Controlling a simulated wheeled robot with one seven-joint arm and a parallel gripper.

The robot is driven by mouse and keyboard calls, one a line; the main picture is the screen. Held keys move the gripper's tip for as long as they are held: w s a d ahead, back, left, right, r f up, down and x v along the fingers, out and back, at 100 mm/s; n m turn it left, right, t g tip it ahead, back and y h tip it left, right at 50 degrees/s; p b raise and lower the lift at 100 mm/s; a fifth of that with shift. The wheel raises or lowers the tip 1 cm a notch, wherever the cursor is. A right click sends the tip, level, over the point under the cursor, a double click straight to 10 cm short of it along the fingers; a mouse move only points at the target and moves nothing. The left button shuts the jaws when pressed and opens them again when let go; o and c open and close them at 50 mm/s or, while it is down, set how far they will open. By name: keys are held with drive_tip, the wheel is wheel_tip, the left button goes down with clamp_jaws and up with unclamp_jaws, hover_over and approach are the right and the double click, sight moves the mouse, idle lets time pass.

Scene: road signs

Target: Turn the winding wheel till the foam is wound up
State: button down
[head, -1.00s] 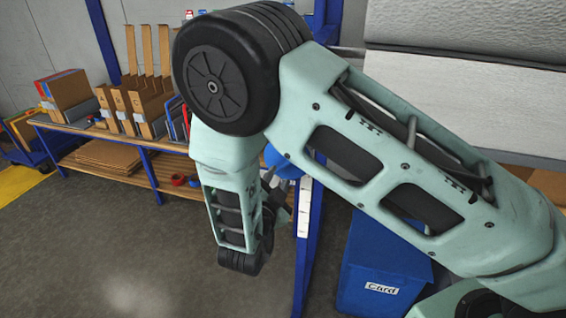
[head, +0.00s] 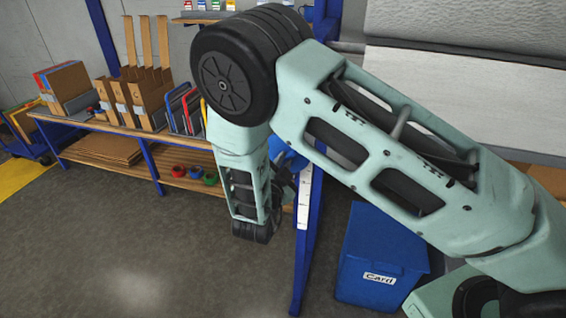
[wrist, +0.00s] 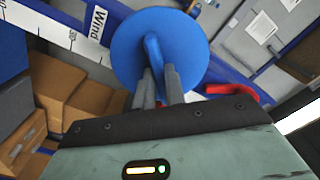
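The blue winding wheel (wrist: 190,50) fills the upper middle of the wrist view, beside a label reading "Wind". Its blue handle (wrist: 151,52) runs down between the two grey fingers of my gripper (wrist: 158,85), which are closed around it. In the head view a small part of the blue wheel (head: 293,160) shows behind my forearm; the fingers are mostly hidden there. The foam (head: 460,100) hangs as a pale sheet at the upper right, below a grey roll (head: 470,20). My arm covers part of it.
A blue bin labelled "Card" (head: 382,250) stands on the floor below the sheet. A blue upright post (head: 304,250) is close to my gripper. A wooden bench (head: 110,132) with cardboard and folders stands at the left. The floor at the lower left is clear.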

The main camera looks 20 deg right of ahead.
drive_tip(key=shift+f+b, duration=0.15)
drive_tip(key=shift+b, duration=0.4)
drive_tip(key=m+b, duration=0.8)
drive_tip(key=b, duration=0.8)
drive_tip(key=m+b, duration=0.7)
drive_tip(key=b, duration=1)
drive_tip(key=m+b, duration=0.8)
drive_tip(key=b, duration=0.9)
drive_tip(key=shift+a+f+m, duration=0.1)
drive_tip(key=shift+f+m, duration=0.2)
drive_tip(key=shift+f, duration=0.05)
drive_tip(key=shift+r, duration=0.15)
drive_tip(key=c, duration=1.5)
unclamp_jaws()
drive_tip(key=shift+o, duration=0.2)
